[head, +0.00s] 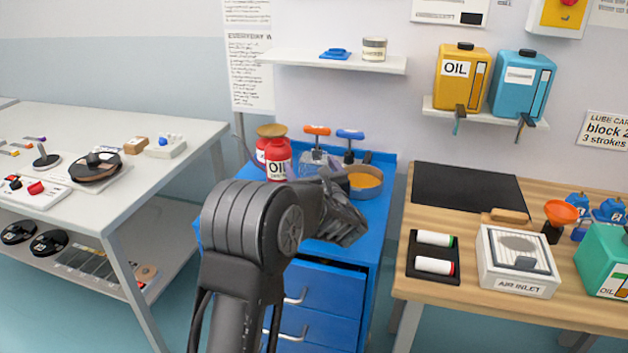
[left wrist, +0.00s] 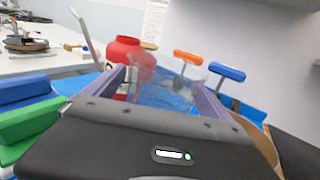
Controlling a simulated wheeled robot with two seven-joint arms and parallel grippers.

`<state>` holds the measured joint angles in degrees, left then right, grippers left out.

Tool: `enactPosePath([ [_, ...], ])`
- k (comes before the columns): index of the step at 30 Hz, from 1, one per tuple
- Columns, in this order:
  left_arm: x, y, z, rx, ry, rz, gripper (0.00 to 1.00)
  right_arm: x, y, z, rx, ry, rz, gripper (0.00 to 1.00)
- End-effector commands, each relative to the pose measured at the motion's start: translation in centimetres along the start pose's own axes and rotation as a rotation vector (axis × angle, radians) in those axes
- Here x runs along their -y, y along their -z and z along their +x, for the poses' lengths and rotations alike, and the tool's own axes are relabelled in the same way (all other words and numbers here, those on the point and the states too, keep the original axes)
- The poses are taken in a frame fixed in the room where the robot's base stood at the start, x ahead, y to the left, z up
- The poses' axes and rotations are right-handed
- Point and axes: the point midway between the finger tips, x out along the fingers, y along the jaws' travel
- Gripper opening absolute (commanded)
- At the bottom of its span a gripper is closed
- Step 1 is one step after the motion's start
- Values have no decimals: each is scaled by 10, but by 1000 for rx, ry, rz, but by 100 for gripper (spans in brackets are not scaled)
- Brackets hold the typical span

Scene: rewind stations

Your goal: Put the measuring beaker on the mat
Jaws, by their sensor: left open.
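The measuring beaker (head: 309,163) is a clear, see-through vessel standing on the blue cart, beside the red oil can. My left gripper (head: 340,190) reaches over the cart just in front of it, and the forearm hides part of the cart top. In the left wrist view the beaker (left wrist: 162,88) shows between and beyond the two purple fingers of my open left gripper (left wrist: 160,78). I cannot tell whether the fingers touch it. The black mat (head: 467,187) lies bare at the back of the wooden table on the right. My right gripper is not in view.
Close around the beaker are the red oil can (head: 278,160), orange-handled (head: 317,130) and blue-handled (head: 350,134) tools, and a round pan (head: 366,182). A black tray with rolls (head: 434,257) and an air inlet box (head: 517,262) stand before the mat. Shelves hang above.

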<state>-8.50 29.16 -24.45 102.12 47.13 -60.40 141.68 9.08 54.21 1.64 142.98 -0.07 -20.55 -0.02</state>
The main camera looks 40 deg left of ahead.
Motion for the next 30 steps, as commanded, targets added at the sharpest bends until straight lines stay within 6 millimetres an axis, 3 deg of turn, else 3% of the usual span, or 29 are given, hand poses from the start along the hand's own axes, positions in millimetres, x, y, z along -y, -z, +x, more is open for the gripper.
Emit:
enactPosePath([
  [10, 0, 0, 0, 0, 0, -1, 93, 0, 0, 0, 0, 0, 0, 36],
  [30, 0, 0, 0, 0, 0, -1, 38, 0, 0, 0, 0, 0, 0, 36],
])
